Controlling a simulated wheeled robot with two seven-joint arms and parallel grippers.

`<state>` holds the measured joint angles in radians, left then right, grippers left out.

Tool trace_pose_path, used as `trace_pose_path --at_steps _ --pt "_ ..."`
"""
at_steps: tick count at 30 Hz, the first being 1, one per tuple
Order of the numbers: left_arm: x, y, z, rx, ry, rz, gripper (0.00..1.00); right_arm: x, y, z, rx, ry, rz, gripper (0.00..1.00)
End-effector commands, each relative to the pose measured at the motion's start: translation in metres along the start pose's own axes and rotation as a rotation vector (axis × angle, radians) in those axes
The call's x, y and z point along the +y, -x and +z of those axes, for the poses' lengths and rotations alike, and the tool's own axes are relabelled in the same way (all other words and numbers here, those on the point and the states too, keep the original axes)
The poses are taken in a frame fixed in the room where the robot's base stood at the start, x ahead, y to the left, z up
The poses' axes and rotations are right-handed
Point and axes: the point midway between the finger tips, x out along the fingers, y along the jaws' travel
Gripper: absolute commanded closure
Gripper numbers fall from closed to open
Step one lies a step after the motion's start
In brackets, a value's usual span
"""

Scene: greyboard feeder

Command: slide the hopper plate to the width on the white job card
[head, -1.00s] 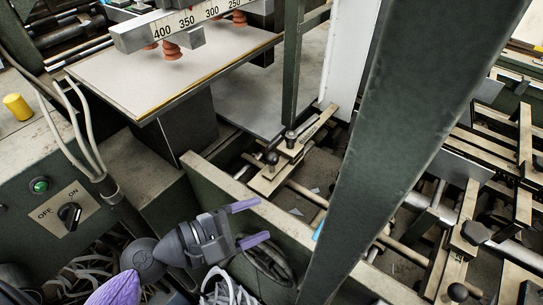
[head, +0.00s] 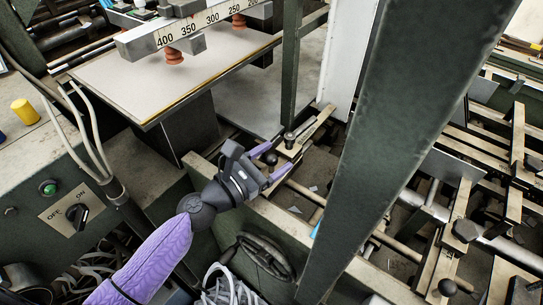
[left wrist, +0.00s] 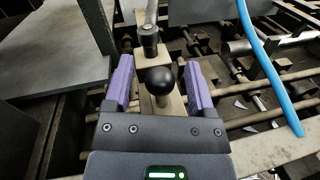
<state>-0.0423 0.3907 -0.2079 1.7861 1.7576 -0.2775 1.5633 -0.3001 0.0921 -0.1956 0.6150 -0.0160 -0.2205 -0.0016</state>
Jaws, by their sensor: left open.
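My left gripper (head: 281,152) is open over a beige clamp block (head: 309,136). A black ball knob (head: 270,158) sits between its two purple fingers. In the left wrist view the knob (left wrist: 160,80) is midway between the fingers, with a gap on each side. A second dark knob with a metal stem (left wrist: 149,36) stands just beyond it. A tall white plate (head: 352,55) stands upright behind the clamp block; I cannot tell for sure whether it is the hopper plate. I cannot make out a white job card. My right gripper is not in view.
A numbered scale bar (head: 190,28) crosses above a pale board pile (head: 150,85). A thick green post (head: 385,130) slants across the view, right of my gripper. A green machine wall (head: 250,205) runs below my arm. A blue hose (left wrist: 268,70) hangs on the right in the wrist view.

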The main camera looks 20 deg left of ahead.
Motion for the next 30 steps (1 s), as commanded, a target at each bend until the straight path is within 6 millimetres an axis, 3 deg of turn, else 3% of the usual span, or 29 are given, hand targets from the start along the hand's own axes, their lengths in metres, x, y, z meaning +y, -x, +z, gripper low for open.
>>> trace_pose_path --at_steps 4,14,30 --pt "-0.0001 0.0002 -0.0001 0.000 0.000 0.000 0.29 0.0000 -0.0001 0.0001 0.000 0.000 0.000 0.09" --pt "0.0000 0.0004 -0.0001 0.000 0.000 0.000 0.99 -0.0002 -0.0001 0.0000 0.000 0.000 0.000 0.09" --pt "0.0000 0.0005 -0.0001 0.000 -0.001 0.000 1.00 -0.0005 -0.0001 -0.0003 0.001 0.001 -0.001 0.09"
